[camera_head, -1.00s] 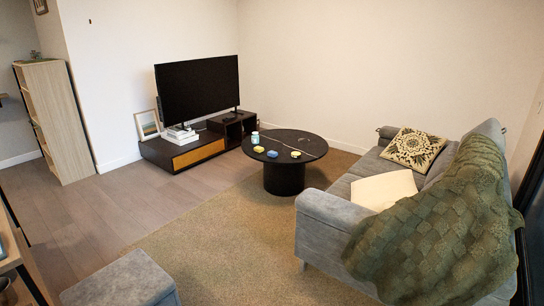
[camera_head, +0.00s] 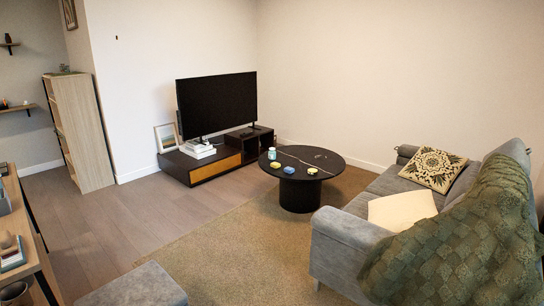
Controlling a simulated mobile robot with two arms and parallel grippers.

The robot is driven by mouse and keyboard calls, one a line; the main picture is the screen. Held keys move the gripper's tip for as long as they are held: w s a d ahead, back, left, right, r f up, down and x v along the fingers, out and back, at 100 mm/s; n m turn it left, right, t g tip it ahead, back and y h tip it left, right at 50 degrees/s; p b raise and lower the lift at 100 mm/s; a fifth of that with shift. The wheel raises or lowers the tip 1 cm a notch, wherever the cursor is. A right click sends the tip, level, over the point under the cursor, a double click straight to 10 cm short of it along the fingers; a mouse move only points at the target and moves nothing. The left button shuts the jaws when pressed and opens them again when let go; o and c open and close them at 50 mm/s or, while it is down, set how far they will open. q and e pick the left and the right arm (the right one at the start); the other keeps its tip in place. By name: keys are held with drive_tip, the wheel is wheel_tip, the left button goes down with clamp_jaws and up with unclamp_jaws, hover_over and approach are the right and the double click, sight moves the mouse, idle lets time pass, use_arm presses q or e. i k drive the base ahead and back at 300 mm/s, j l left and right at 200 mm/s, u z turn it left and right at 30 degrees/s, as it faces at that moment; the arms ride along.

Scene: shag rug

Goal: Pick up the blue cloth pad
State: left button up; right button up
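A small blue pad (camera_head: 289,170) lies on the round black coffee table (camera_head: 328,164) in the middle distance. It sits between small yellow items on the same tabletop. At this distance I cannot make out its cloth texture. Neither of my grippers shows in the head view, so I cannot see whether they are open or shut.
Yellow items (camera_head: 276,165) and (camera_head: 312,171) and a pale jar (camera_head: 272,153) share the tabletop. A grey sofa (camera_head: 340,240) stands right, a grey ottoman (camera_head: 135,287) front left, a TV stand (camera_head: 200,165) behind. The rug (camera_head: 230,235) before the table is clear.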

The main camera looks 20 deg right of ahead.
sight(289, 170)
drive_tip(key=i+l+z, duration=0.35)
drive_tip(key=i, duration=0.45)
drive_tip(key=i+z, duration=0.35)
drive_tip(key=i, duration=0.5)
drive_tip(key=i+l+u, duration=0.2)
drive_tip(key=i, duration=2.5)
drive_tip(key=i+l+z, duration=0.15)
drive_tip(key=i+z, duration=0.15)
drive_tip(key=i, duration=0.4)
drive_tip(key=i+z, duration=0.3)
drive_tip(key=i, duration=0.4)
